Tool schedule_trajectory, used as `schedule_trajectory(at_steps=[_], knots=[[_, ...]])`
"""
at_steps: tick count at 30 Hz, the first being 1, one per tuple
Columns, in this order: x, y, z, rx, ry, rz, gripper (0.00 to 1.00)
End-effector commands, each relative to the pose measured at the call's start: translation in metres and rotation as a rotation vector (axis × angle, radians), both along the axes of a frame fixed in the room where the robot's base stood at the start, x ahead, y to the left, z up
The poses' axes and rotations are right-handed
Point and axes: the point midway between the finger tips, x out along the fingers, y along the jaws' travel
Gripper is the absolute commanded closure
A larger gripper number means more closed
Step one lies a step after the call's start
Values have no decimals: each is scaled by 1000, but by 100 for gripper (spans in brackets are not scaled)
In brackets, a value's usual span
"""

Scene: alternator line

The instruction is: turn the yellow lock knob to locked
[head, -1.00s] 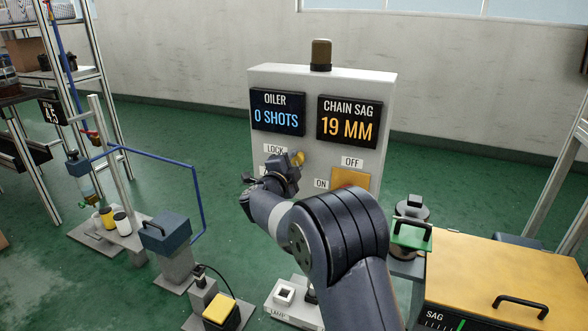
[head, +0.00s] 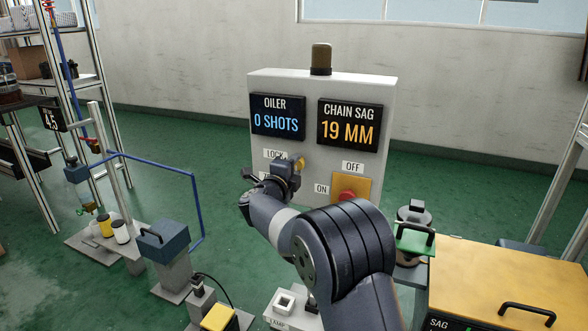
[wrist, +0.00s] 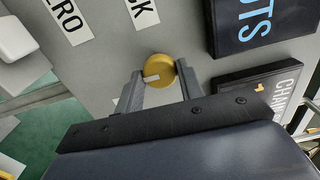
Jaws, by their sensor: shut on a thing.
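The yellow lock knob (wrist: 160,68) is round, with a pale mark on its face. It sits on the grey front of the control cabinet (head: 233,110), and its edge shows in the head view (head: 300,163). My gripper (head: 291,170) is shut on the knob, with one finger on each side in the wrist view. In the wrist view the pale mark lies toward the left finger. The LOCK label (head: 275,154) is left of the knob, partly covered by my gripper. A second label below it is mostly hidden.
Two displays, OILER (head: 277,116) and CHAIN SAG (head: 348,125), are above the knob. A red switch on a yellow plate (head: 361,186), with OFF and ON labels, is to the right, partly behind my arm.

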Motion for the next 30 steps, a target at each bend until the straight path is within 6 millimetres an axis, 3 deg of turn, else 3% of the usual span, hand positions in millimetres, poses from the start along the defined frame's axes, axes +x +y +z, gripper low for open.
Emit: schedule_trajectory(at_steps=[3,4,12,22,30], knots=[[0,0,-1,2,1,-1,87],[0,0,-1,2,1,-1,63],[0,0,-1,0,1,-1,42],[-5,3,1,-1,1,1,42],[-47,21,2,-1,2,4,42]])
